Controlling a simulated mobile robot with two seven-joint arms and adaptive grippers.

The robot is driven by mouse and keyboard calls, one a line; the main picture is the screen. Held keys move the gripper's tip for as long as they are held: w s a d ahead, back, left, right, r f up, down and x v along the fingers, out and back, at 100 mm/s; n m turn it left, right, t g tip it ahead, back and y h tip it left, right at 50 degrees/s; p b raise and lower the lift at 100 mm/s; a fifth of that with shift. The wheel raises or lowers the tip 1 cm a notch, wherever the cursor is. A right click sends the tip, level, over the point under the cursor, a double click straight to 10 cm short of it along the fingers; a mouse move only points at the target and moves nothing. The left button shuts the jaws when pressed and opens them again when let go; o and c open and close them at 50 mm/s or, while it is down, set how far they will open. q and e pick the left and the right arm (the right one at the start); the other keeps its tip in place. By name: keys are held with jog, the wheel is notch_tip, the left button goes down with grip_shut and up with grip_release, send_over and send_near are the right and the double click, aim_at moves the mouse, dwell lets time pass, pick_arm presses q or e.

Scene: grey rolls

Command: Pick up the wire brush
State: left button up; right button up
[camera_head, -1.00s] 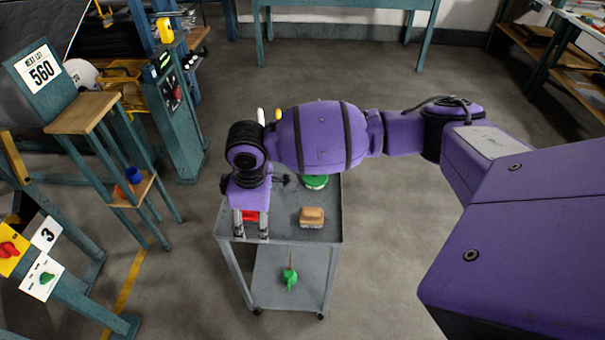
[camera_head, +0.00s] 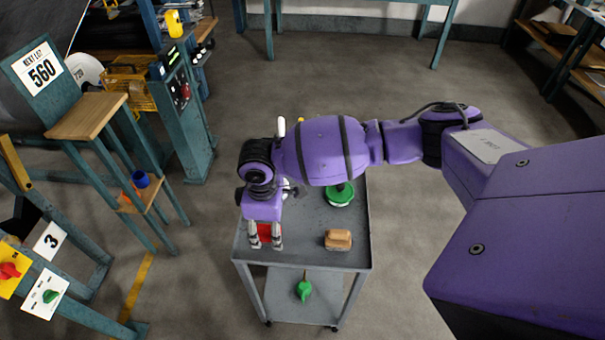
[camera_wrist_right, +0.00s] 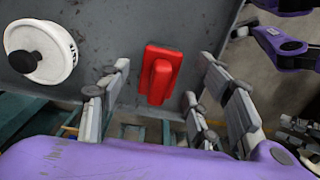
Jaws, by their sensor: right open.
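A tan wooden block (camera_head: 338,239) with a paler underside, like a brush, lies on the cart top right of my right gripper. A red piece (camera_head: 264,232) with a raised grip lies near the cart's left edge; it also shows in the right wrist view (camera_wrist_right: 160,75). I cannot tell for sure which of the two is the wire brush. My right gripper (camera_head: 265,244) is open, its fingers on either side of the red piece; in the right wrist view the open fingers (camera_wrist_right: 165,80) hold nothing. Whether they touch it is unclear.
The grey cart (camera_head: 352,264) also carries a green round item (camera_head: 340,194) and a white round item with a black knob (camera_wrist_right: 40,52). A green tool (camera_head: 303,291) lies on its lower shelf. A teal stand (camera_head: 88,117) is at left. Floor right of the cart is clear.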

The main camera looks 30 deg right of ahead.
jog(key=shift+w+f, duration=0.1)
jog(key=shift+f, duration=0.5)
jog(key=shift+r, duration=0.1)
jog(key=c, duration=1.3)
pick_arm(q)
jog(key=shift+w+a+r, duration=0.1)
jog(key=shift+w+r, duration=0.05)
jog(key=shift+w, duration=0.15)
